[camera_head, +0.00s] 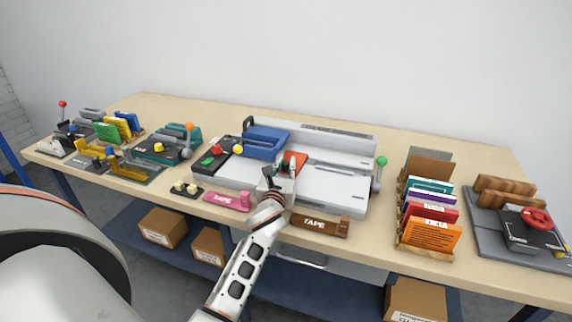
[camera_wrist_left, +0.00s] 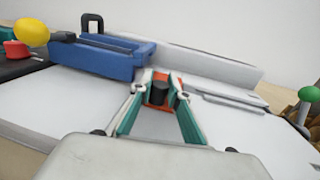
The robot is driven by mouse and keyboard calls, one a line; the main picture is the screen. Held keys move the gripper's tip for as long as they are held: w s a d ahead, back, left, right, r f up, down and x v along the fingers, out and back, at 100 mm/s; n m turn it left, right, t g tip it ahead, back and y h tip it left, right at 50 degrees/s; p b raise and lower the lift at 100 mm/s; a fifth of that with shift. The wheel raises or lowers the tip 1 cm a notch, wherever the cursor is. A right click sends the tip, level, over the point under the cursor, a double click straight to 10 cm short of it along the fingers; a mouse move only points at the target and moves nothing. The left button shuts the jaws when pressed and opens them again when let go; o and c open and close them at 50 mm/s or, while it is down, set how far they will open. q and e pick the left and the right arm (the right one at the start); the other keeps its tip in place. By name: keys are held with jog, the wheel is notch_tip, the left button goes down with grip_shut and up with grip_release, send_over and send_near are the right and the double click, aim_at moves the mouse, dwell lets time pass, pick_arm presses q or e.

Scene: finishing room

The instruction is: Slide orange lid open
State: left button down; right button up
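The orange lid (camera_head: 297,158) lies on a grey-white bench machine (camera_head: 330,186), near the middle of the table. In the left wrist view the lid (camera_wrist_left: 160,77) shows behind and around a dark upright knob (camera_wrist_left: 158,94). My left gripper (camera_head: 284,172) is at the lid, its fingers pointing toward it. In the left wrist view its teal-lined fingers (camera_wrist_left: 163,92) stand on either side of the knob, with small gaps, so it looks open. Part of the lid is hidden by the gripper. My right gripper is not in view.
A blue tray (camera_head: 264,142) sits behind and left of the lid. A green-knobbed lever (camera_head: 380,168) stands at the machine's right. A brown tape block (camera_head: 320,225) and a pink block (camera_head: 228,200) lie in front. A card rack (camera_head: 430,225) stands to the right.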

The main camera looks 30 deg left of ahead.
pick_arm(q)
jog(key=p+v, duration=0.1)
jog(key=v, duration=0.2)
jog(key=a+p+v, duration=0.1)
jog(key=v, duration=0.3)
jog(key=p+v, duration=0.1)
jog(key=v, duration=0.3)
jog(key=shift+s+a, duration=0.25)
jog(key=shift+s, duration=0.15)
jog(key=c, duration=2.2)
grip_release()
jog(key=shift+s, duration=0.15)
jog(key=v, duration=1.2)
